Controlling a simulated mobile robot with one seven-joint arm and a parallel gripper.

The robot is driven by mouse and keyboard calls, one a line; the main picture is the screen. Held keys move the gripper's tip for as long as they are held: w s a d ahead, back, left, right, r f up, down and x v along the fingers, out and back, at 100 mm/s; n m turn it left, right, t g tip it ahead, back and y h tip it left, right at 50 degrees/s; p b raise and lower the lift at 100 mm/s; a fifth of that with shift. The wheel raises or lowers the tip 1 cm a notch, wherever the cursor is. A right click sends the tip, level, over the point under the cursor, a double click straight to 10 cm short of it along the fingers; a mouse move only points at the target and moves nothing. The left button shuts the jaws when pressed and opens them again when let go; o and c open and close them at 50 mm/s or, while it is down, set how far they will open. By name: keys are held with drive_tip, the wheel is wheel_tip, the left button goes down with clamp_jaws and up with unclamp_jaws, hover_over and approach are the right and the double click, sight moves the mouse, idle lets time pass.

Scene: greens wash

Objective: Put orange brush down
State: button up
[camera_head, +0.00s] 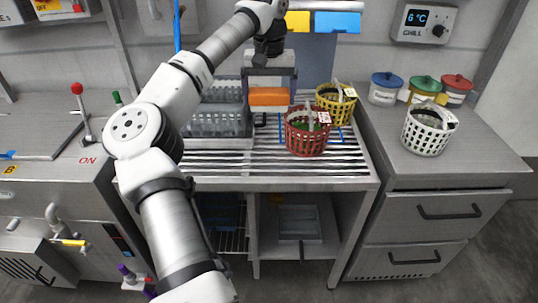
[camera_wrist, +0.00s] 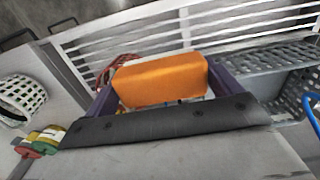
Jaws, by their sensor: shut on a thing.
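The orange brush (camera_head: 268,97) is a plain orange block held between the two fingers of my gripper (camera_head: 269,88). It hangs over the back of the slatted rack (camera_head: 270,167), apart from the slats as far as I can tell. In the wrist view the orange brush (camera_wrist: 160,80) fills the space between the purple fingers of my gripper (camera_wrist: 162,88). Its underside is hidden.
A grey crate (camera_head: 218,122) stands left of the brush. A red basket (camera_head: 305,140) and a yellow basket (camera_head: 338,107) stand to the right. A white basket (camera_head: 427,135) and lidded jars (camera_head: 386,90) are on the right counter. The front slats are clear.

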sight(269, 110)
wheel_tip(269, 110, down, 19)
drive_tip(key=p, duration=0.3)
drive_tip(key=shift+s+f, duration=0.15)
drive_tip(key=shift+f, duration=0.05)
drive_tip(key=shift+f, duration=0.1)
drive_tip(key=o, duration=0.6)
wheel_tip(269, 110, up, 12)
drive_tip(key=shift+r+b, duration=0.15)
drive_tip(key=shift+b, duration=0.9)
